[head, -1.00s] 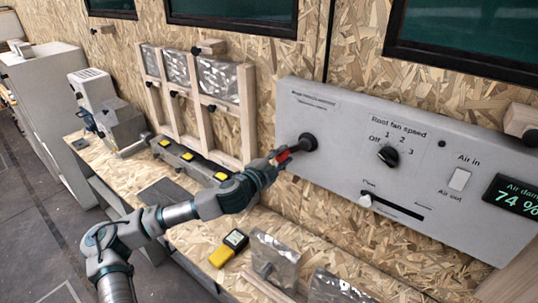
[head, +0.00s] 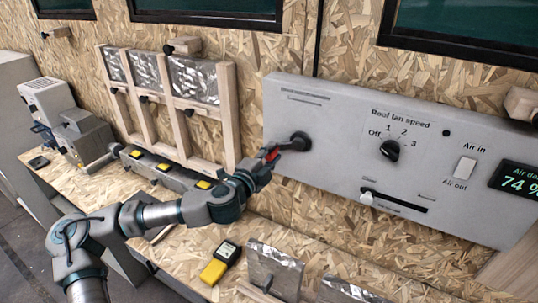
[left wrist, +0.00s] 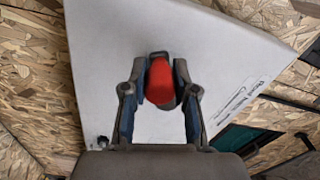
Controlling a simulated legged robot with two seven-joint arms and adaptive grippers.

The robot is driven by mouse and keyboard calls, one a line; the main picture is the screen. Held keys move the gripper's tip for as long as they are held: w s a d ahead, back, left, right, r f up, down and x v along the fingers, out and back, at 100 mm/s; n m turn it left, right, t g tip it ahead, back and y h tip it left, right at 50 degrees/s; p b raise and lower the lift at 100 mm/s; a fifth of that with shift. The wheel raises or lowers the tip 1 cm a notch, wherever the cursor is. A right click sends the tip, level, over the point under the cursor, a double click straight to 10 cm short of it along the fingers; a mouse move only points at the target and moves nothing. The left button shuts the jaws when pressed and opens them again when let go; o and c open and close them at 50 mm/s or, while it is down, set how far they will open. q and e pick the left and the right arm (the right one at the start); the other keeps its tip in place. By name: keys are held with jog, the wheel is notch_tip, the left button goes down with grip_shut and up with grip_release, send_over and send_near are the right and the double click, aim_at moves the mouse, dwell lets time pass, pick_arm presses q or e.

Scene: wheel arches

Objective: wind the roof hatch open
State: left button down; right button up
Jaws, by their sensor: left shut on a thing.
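A grey control panel (head: 330,170) is fixed to the chipboard wall. At its left end is a black crank hub (head: 301,141) with an arm ending in a red handle (head: 271,155). My left gripper (head: 266,160) is shut on the red handle. In the left wrist view the red handle (left wrist: 161,84) sits between the two fingers, with the panel (left wrist: 110,50) behind it. The crank's arm is largely hidden there. The roof hatch cannot be made out. My right gripper is in neither view.
The panel also has a fan speed knob (head: 390,150), a slider (head: 367,197), an air switch (head: 465,168) and a display reading 74 % (head: 519,181). A yellow meter (head: 221,262) lies on the bench (head: 190,245) below my arm. A wooden frame (head: 232,125) stands behind it.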

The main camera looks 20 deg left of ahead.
pick_arm(q)
jog(key=shift+r, duration=0.15)
jog(key=c, duration=0.9)
grip_release()
jog(key=shift+s+a, duration=0.1)
jog(key=shift+s, duration=0.15)
jog(key=s, duration=0.7)
jog(key=s+a, duration=0.1)
jog(key=s, duration=0.3)
jog(key=shift+s, duration=0.25)
